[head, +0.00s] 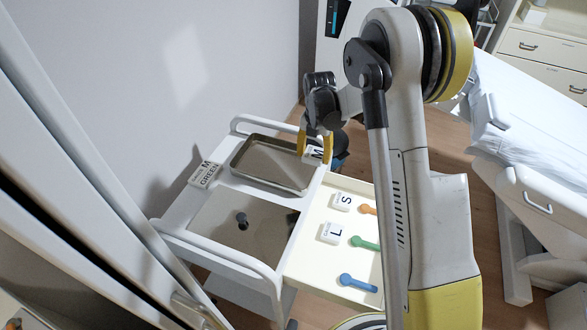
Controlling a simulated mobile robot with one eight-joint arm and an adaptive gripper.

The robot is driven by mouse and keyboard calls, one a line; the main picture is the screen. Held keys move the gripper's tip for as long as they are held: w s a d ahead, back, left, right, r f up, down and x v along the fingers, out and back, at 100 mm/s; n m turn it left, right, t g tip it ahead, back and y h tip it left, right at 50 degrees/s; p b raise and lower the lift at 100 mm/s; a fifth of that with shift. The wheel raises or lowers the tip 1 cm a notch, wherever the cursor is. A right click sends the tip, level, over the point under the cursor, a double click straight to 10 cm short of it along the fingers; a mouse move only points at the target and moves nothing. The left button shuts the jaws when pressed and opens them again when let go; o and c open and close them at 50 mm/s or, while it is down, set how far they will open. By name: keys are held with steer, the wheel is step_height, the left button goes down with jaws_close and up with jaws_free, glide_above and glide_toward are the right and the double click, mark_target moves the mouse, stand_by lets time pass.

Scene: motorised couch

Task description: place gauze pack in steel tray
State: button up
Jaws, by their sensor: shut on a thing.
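A steel tray (268,184), shallow and rectangular with a raised rim, lies on the far half of the white trolley top and looks empty. My gripper (315,153) is shut on a white gauze pack (316,153) marked M. It holds the pack by the tray's right end. My fingers partly cover the pack, and I cannot tell its height above the tray rim. Two more white packs, marked S (341,202) and L (331,233), lie in the cream open drawer (306,257) to the right.
A white card (205,175) reading M GREEN stands at the trolley's left edge. An orange (368,209), a green (364,243) and a blue tool (358,283) lie in the drawer. A white rail edges the trolley. A couch (525,120) is at right.

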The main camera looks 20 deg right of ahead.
steer(key=b, duration=0.1)
glide_above(296, 173)
step_height(296, 173, down, 3)
steer(key=shift+s+d+f, duration=0.1)
steer(key=shift+f, duration=0.1)
steer(key=shift+f+b, duration=0.95)
steer(key=shift+f, duration=1)
steer(key=shift+f, duration=0.15)
steer(key=o, duration=0.5)
steer(key=shift+o, duration=0.2)
